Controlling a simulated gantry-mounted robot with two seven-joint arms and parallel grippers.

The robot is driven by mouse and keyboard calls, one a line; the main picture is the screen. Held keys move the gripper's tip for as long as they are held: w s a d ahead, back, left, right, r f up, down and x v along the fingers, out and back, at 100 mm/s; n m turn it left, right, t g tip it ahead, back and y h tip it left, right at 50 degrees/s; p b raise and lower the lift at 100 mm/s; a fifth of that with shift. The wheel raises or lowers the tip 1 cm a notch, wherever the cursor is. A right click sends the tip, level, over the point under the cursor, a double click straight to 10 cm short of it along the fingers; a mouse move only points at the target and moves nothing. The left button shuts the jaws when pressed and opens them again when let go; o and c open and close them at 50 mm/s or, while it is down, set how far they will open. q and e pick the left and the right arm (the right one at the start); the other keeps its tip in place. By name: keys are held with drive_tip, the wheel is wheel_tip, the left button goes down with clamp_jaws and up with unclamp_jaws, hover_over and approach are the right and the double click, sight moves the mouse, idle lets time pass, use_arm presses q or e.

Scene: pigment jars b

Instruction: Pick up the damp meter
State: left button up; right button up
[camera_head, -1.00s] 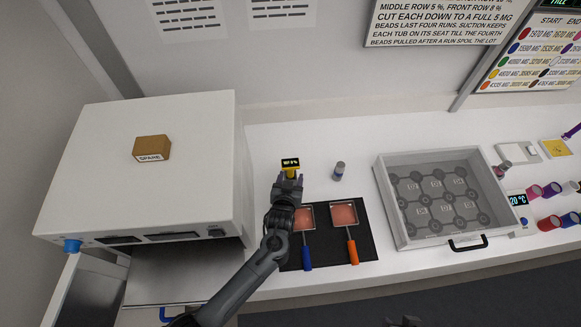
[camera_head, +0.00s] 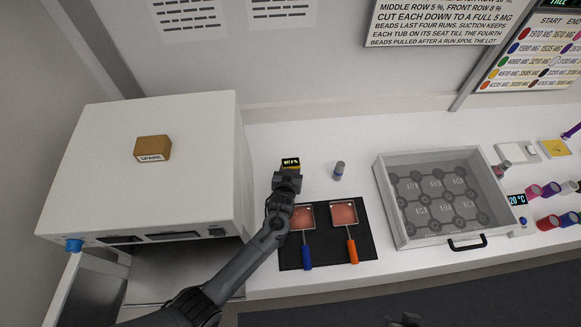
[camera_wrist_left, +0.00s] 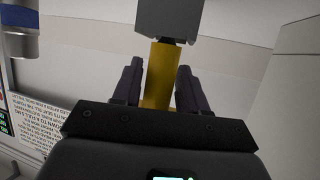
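The damp meter (camera_head: 290,163) is a yellow tool with a dark display that reads wet 0 %. It is at the back of the counter, just right of the white oven. My left gripper (camera_head: 287,177) is right in front of it. In the left wrist view, the meter's yellow handle (camera_wrist_left: 158,75) stands between the two fingers of my left gripper (camera_wrist_left: 157,88). The fingers are spread, with a thin gap showing beside the handle. The meter's grey head shows beyond. Only a small dark part, perhaps of my right arm, shows at the head view's bottom edge.
A small grey vial (camera_head: 338,170) stands right of the meter. A black mat (camera_head: 327,246) with two copper-coloured square pans lies in front. The white oven (camera_head: 150,190) stands close on the left, and a grey tray (camera_head: 388,190) stands to the right.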

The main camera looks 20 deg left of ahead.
use_arm(q)
drive_tip(key=c, duration=0.7)
drive_tip(key=shift+d+r, duration=0.1)
drive_tip(key=shift+r, duration=0.05)
